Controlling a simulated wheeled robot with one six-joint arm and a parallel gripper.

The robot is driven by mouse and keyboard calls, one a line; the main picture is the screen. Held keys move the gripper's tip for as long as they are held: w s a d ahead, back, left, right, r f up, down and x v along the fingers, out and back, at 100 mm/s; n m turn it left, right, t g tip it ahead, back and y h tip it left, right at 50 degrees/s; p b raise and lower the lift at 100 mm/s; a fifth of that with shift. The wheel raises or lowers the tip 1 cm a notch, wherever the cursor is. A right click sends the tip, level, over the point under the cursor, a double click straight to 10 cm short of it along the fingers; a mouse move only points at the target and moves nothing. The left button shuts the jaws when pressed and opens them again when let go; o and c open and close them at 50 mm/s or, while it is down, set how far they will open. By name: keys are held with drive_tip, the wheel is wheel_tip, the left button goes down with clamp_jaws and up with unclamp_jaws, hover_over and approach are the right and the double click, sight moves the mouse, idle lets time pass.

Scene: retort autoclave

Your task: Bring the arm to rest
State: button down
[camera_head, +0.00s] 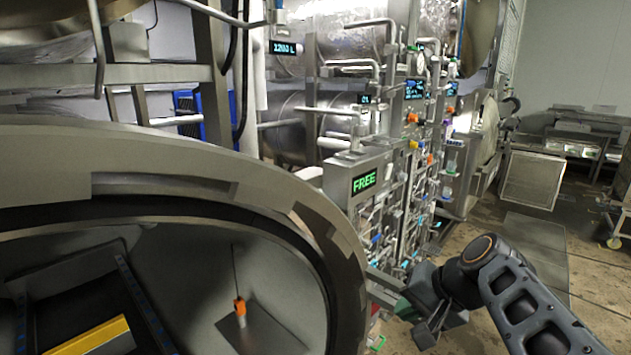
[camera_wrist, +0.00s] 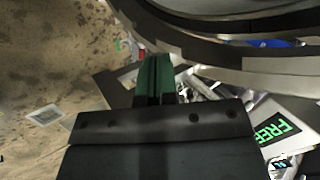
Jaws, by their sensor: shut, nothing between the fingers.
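My arm enters from the lower right in the head view, dark grey with an orange ring at a joint. My gripper (camera_head: 372,285) is at its end, just right of the rim of the round autoclave opening (camera_head: 345,255). In the wrist view my gripper (camera_wrist: 154,62) shows two green-tipped fingers shut together with nothing between them. The fingers point towards the vessel's curved rim (camera_wrist: 200,60). Whether they touch the rim I cannot tell.
A panel with a green FREE display (camera_head: 364,181) stands behind my gripper, beside pipes and valves (camera_head: 410,145). Inside the vessel are a yellow bar (camera_head: 95,338) and an orange-tipped probe (camera_head: 240,308). Brown floor lies open at right, before a wheeled cart (camera_head: 615,225).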

drive_tip(key=s+f+n+h+b, duration=0.2)
drive_tip(key=s+f+n+b, duration=0.1)
drive_tip(key=f, duration=0.6)
drive_tip(key=s+f+n+g+h+b, duration=0.1)
drive_tip(key=s+f+n+h+b, duration=0.1)
drive_tip(key=f, duration=0.7)
drive_tip(key=s+h+b, duration=0.1)
drive_tip(key=s+b, duration=0.1)
drive_tip(key=shift+n+h+b, duration=0.3)
drive_tip(key=shift+n+b, duration=0.05)
drive_tip(key=shift+n, duration=0.05)
